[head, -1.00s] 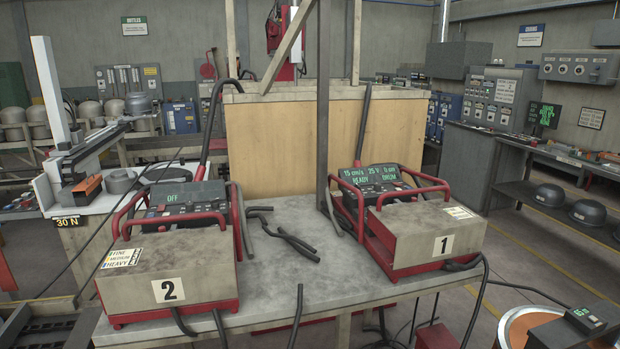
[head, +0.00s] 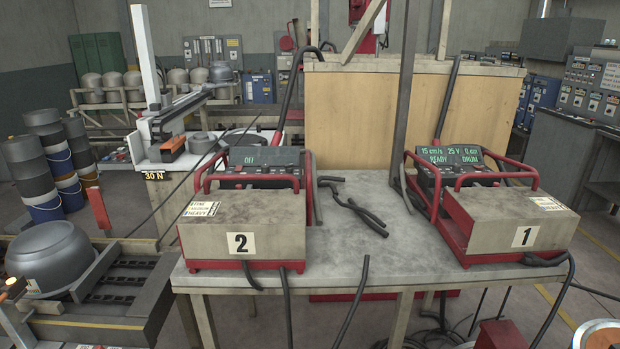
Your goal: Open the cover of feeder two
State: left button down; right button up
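Feeder two (head: 243,212) stands on the left part of the grey table. It has a red tubular frame, a dark panel reading OFF, and a beige box-like cover (head: 270,212) with a "2" label on its front. The cover looks closed. A label with FINE and HEAVY lines is on its top left. Feeder one (head: 510,222), marked "1", stands on the right of the same table, with its display (head: 450,156) lit and reading READY and DRUM. Neither of my grippers shows in the head view.
The table (head: 345,255) has loose black cables (head: 355,210) between the feeders and hanging over its front edge. A fixture with a grey dome (head: 48,258) stands at the left front. A wooden panel (head: 360,115) and dark post are behind the table.

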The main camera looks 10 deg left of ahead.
aim_at(217, 223)
jog(key=i+j+u, duration=0.25)
jog(key=i, duration=0.2)
jog(key=i+u, duration=0.25)
jog(key=i, duration=0.2)
